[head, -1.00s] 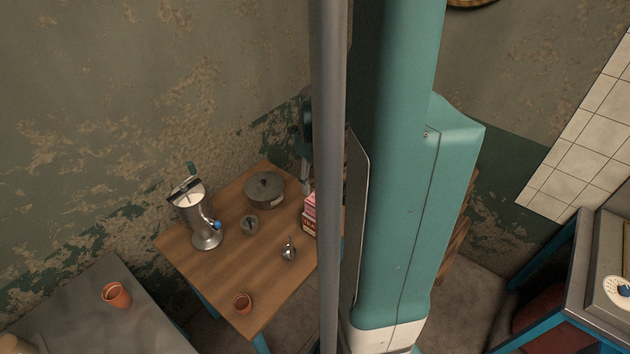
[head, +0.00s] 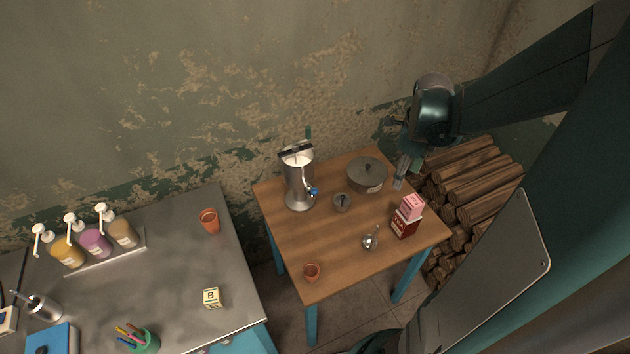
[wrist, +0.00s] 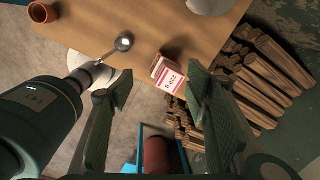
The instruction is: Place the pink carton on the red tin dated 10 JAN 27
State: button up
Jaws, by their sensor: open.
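The pink carton (head: 412,206) sits on top of the red tin (head: 404,227) at the right side of the wooden table in the head view. I cannot read a date on the tin. In the wrist view, a box with a white face reading "220 g" and red-pink bands (wrist: 171,79) shows beyond my fingers; its lower part is partly hidden. My gripper (head: 401,178) is at the table's back right, behind and above the carton, apart from it. In the wrist view my gripper (wrist: 159,88) is open, with nothing between its fingers.
Stacked logs (head: 475,190) stand right. A metal counter (head: 170,290) is left.

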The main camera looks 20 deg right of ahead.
jog(key=s+a+r+n+t, duration=0.1)
jog(key=a+r+n, duration=0.3)
jog(key=a+n, duration=0.6)
jog(key=s+a+r+n+t, duration=0.1)
jog(key=a+r+n+t, duration=0.2)
jog(key=a+n, duration=0.7)
jog(key=s+a+r+n+t, duration=0.1)
jog(key=a+r+n+t, duration=0.1)
jog(key=a+r+n, duration=0.5)
jog(key=a+n, duration=0.3)
jog(key=a, duration=0.1)
jog(key=shift+y, duration=0.3)
